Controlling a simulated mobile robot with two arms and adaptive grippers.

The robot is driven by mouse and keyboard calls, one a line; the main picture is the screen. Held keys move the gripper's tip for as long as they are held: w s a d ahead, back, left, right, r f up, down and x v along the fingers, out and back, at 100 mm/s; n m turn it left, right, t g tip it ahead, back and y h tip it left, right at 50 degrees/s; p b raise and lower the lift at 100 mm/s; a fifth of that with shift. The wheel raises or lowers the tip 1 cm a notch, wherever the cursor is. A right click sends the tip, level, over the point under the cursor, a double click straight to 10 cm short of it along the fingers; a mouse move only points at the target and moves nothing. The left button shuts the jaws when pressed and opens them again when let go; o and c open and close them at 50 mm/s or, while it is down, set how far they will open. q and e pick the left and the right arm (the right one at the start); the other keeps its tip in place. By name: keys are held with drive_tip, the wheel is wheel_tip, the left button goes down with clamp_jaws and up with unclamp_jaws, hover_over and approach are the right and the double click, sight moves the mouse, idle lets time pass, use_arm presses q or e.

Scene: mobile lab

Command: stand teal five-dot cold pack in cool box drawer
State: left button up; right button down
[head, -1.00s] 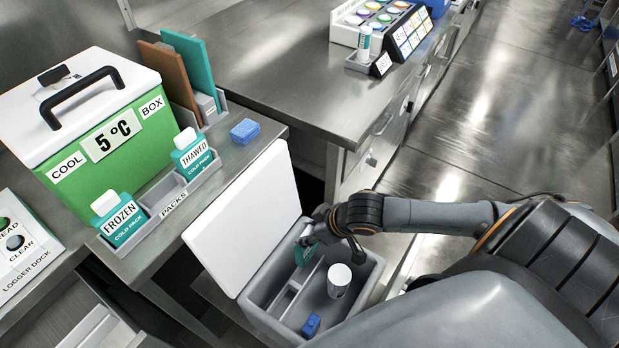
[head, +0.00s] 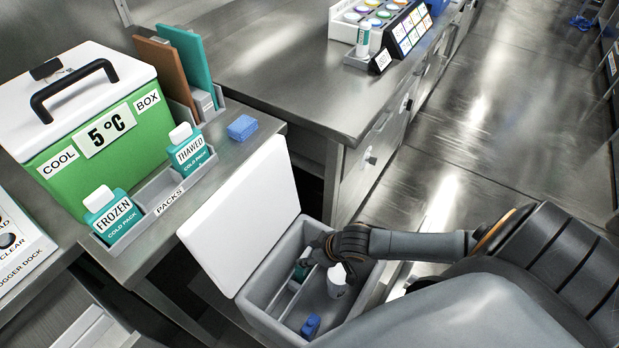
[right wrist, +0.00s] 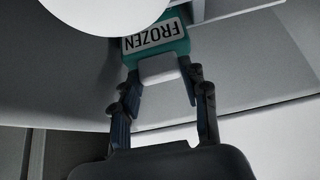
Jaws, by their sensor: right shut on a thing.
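A teal cold pack (head: 300,273) is inside the open grey drawer box (head: 274,280), near the narrow divided part on its left side. In the right wrist view the pack (right wrist: 178,47) shows a FROZEN label, upside down in the picture, and a white cap. My right gripper (right wrist: 160,88) is shut on the pack at its cap end. In the head view this gripper (head: 307,258) reaches down into the box. The pack's lower end is hidden, and no dots can be made out. My left gripper is not in view.
A white cylinder (head: 338,284) and a blue object (head: 310,326) are in the same box. Its white lid (head: 245,218) stands open on the left. A rack (head: 160,210) on the bench holds FROZEN (head: 112,218) and THAWED (head: 188,151) packs beside the green cool box (head: 100,140).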

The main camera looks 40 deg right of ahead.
drive_tip(key=c, duration=0.7)
unclamp_jaws()
drive_tip(key=shift+f, duration=0.1)
drive_tip(key=p+v, duration=0.2)
drive_tip(key=v, duration=1)
